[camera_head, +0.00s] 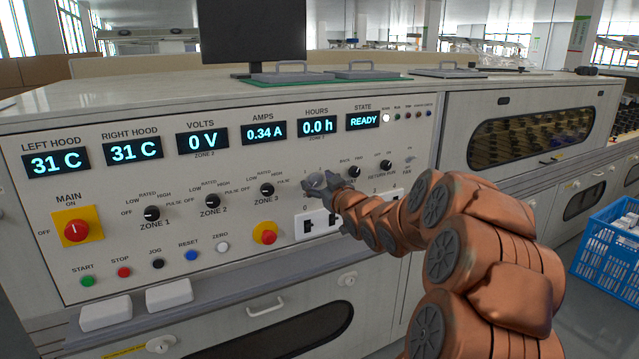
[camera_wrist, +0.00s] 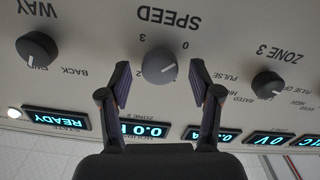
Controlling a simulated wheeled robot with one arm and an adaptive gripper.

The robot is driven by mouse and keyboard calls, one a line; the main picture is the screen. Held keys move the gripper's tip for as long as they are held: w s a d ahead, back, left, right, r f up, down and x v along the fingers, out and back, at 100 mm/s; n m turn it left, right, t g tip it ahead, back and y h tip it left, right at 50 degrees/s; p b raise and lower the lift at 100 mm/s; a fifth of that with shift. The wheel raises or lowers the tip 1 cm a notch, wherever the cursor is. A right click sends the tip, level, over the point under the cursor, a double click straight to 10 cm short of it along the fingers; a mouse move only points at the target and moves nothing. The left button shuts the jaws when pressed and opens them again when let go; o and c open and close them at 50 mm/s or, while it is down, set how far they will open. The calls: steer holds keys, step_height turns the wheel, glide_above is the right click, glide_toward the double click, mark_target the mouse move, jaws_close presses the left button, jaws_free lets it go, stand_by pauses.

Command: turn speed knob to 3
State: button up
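The speed knob (camera_wrist: 159,67) is a grey round dial under the word SPEED, which appears upside down in the wrist view. Its pale pointer line faces toward the right of that view. My gripper (camera_wrist: 160,72) is open, with one finger on each side of the knob and a visible gap on both sides. In the head view my gripper (camera_head: 325,185) is at the panel and hides much of the knob.
The zone 3 knob (camera_head: 267,190) is left of my gripper, and the way knob (camera_wrist: 37,49) is on the other side. The state display (camera_head: 364,121) reads READY.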

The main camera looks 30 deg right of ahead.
steer(key=c, duration=1.1)
